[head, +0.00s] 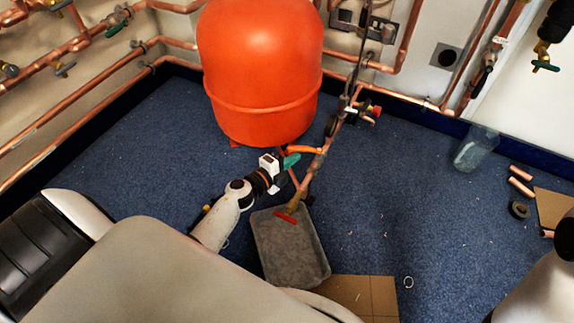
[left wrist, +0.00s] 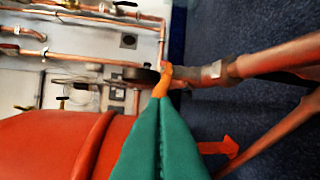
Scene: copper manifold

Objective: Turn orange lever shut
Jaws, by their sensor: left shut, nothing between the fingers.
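The orange lever (head: 303,149) sits on the copper pipe (head: 316,164) in front of the large orange tank. In the head view it points left from the pipe. In the left wrist view the lever (left wrist: 163,80) shows right at the tip of my green fingers. My left gripper (head: 292,160) is shut and empty, just below and left of the lever. The green fingers (left wrist: 156,108) are pressed together and hide part of the lever; I cannot tell if they touch it. My right gripper is not in view.
The orange tank (head: 262,75) stands close behind. A red handle (head: 287,216) is on the pipe's low end, over a grey tray (head: 307,262). A clear container (head: 476,148) and copper offcuts (head: 521,180) lie at right. Blue floor is open around.

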